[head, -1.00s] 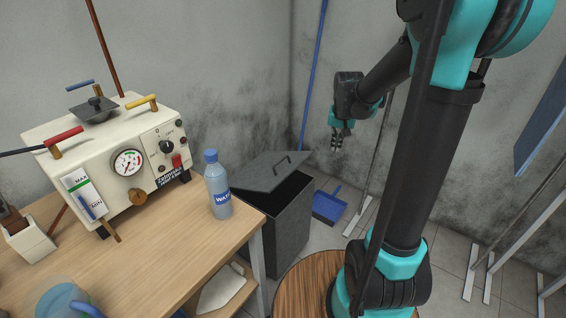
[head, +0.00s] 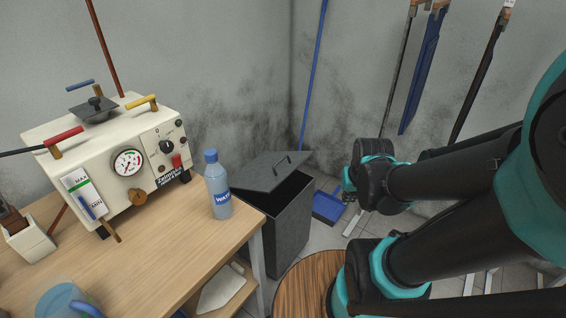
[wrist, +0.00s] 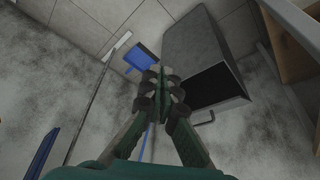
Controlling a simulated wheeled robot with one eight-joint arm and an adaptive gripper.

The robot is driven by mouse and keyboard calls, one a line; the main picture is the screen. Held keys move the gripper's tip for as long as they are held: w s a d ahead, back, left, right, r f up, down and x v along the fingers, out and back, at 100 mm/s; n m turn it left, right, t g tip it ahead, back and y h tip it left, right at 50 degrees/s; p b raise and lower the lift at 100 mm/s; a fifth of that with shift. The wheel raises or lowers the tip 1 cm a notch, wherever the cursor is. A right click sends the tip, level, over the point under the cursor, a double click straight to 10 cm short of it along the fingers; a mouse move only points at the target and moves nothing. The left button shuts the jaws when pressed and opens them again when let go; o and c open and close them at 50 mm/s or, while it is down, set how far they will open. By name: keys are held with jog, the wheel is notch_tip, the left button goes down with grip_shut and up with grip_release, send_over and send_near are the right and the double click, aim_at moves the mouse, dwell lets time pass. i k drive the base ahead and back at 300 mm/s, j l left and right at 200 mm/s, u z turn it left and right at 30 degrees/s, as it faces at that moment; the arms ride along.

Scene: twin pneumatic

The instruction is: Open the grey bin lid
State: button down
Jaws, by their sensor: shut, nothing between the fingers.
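The grey bin (head: 288,232) stands on the floor to the right of the table. Its lid (head: 258,174) is tilted up, and a dark gap shows between lid and rim. The lid's dark handle (head: 282,160) is on its upper face. My gripper (head: 348,192) is to the right of the bin, apart from the lid; its fingers are small and partly hidden by the wrist in the head view. In the wrist view, my gripper (wrist: 160,78) is shut and empty, with the bin (wrist: 190,55), its dark opening (wrist: 215,88) and the handle (wrist: 205,119) to the right.
The wooden table (head: 180,240) borders the bin on the left, with a water bottle (head: 217,187) near its edge. A round wooden top (head: 305,285) is close in front. Tools hang on the right wall.

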aim_at(266, 172)
jog(key=k+j, duration=0.65)
jog(key=j, duration=0.1)
